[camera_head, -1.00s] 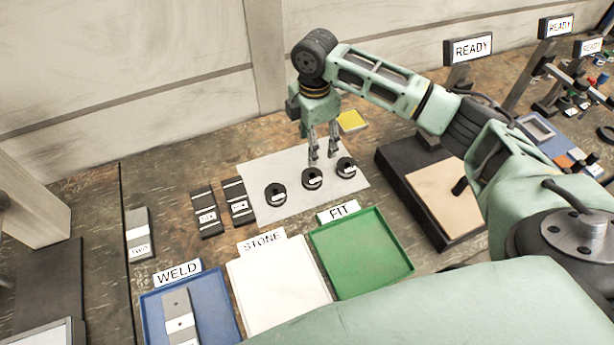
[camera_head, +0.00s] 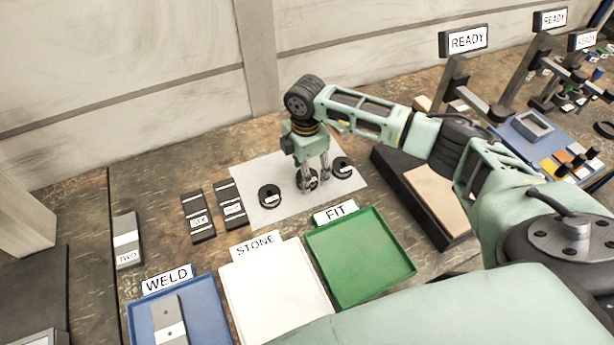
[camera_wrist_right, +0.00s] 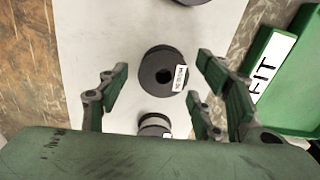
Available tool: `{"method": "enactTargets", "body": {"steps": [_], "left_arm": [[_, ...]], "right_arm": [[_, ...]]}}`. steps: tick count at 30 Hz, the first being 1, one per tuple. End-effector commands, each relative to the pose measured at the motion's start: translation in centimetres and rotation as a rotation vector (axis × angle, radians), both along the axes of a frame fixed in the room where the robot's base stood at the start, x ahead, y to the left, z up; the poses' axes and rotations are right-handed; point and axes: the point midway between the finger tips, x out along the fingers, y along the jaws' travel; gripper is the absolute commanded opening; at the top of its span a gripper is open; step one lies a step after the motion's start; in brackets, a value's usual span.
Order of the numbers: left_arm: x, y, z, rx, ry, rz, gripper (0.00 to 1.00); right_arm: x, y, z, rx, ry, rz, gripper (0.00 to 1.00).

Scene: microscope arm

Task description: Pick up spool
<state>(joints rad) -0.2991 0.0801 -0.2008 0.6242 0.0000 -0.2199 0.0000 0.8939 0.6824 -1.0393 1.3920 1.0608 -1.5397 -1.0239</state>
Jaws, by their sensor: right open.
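Three black spools with small white labels lie in a row on a white sheet. In the head view these are the left spool (camera_head: 270,196), the middle spool (camera_head: 306,182) and the right spool (camera_head: 343,168). My right gripper (camera_head: 315,181) points down over the middle spool, its fingers partly hiding it. In the wrist view the right gripper (camera_wrist_right: 163,76) is open, and a spool (camera_wrist_right: 160,70) shows between its spread fingers. A second spool (camera_wrist_right: 153,126) is partly hidden by my gripper body, and a third is cut off at the top edge. My left gripper is not in view.
Blue WELD (camera_head: 212,318), white STONE (camera_head: 290,290) and green FIT (camera_head: 362,255) trays line the front. Two dark labelled blocks (camera_head: 198,216) lie left of the white sheet (camera_head: 283,222). A dark stand with a tan top (camera_head: 432,198) is on the right.

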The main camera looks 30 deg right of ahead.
Motion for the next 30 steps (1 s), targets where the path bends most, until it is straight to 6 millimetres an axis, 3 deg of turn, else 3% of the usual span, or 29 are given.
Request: {"method": "enactTargets", "body": {"steps": [5, 12, 30], "left_arm": [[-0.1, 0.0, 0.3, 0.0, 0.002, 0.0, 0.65], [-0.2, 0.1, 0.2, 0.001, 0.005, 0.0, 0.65], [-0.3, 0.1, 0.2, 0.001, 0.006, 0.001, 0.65]], "right_arm": [[0.0, 0.0, -1.6, 0.0, -0.001, 0.0, 0.6], [0.0, 0.0, -1.8, 0.0, -0.002, 0.0, 0.59], [0.1, 0.0, -1.7, 0.0, -0.003, 0.0, 0.09]]}}
